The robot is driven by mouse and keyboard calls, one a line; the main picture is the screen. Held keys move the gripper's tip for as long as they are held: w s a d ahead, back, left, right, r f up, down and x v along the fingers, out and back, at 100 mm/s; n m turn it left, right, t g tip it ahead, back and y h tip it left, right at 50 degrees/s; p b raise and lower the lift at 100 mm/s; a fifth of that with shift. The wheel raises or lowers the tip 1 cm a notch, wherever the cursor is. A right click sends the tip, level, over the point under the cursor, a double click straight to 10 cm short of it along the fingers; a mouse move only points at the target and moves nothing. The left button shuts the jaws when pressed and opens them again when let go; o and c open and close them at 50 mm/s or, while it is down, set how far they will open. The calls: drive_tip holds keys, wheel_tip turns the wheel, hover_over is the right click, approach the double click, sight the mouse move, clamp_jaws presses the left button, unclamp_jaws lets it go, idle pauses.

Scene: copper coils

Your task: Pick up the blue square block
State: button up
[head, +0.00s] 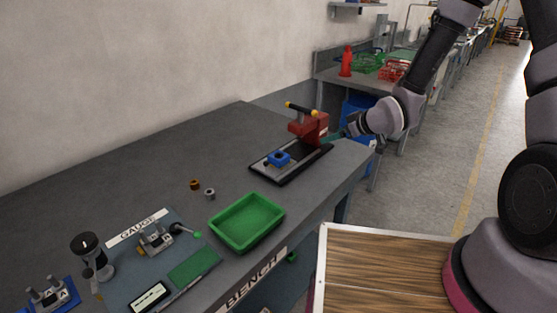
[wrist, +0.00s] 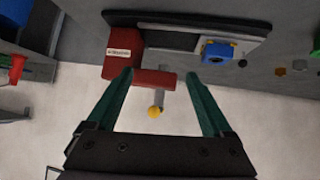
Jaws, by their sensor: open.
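The blue square block (head: 278,158) with a dark round hole in its top sits on a grey plate of the black-based fixture (head: 262,177) at the right end of the bench. It also shows in the wrist view (wrist: 218,51), right of and beyond my fingertips. My gripper (wrist: 162,78) is open, its two teal fingers apart with nothing held. In the wrist view the red part of the fixture, with its yellow-tipped handle (wrist: 154,112), shows between the fingers; whether they touch cannot be told. In the head view my gripper (head: 330,138) is beside the red press (head: 312,128), partly hidden.
A green tray (head: 247,222) stands at the bench's front edge, left of the fixture. A brown ring (head: 195,184) and a grey ring (head: 209,193) lie behind it. A gauge mat (head: 118,262) with tools is further left. The bench behind the rings is clear.

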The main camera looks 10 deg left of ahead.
sight(282, 157)
drive_tip(key=s+a+f+y, duration=0.1)
drive_tip(key=s+a+f, duration=0.1)
drive_tip(key=a, duration=0.1)
drive_tip(key=s+a+f+y, duration=0.1)
drive_tip(key=s+a+f, duration=0.1)
drive_tip(key=s+a+f+n+y, duration=0.1)
drive_tip(key=s+a+f+y, duration=0.1)
drive_tip(key=a, duration=0.1)
drive_tip(key=shift+a+f, duration=0.2)
drive_tip(key=shift+a, duration=0.1)
drive_tip(key=shift+y, duration=0.3)
drive_tip(key=x, duration=0.4)
drive_tip(key=shift+a+f, duration=0.1)
drive_tip(key=shift+a, duration=0.25)
drive_tip(key=x, duration=0.6)
drive_tip(key=shift+w+a, duration=0.1)
drive_tip(key=shift+a, duration=0.1)
drive_tip(key=shift+c, duration=0.3)
drive_tip(key=c, duration=1)
clamp_jaws()
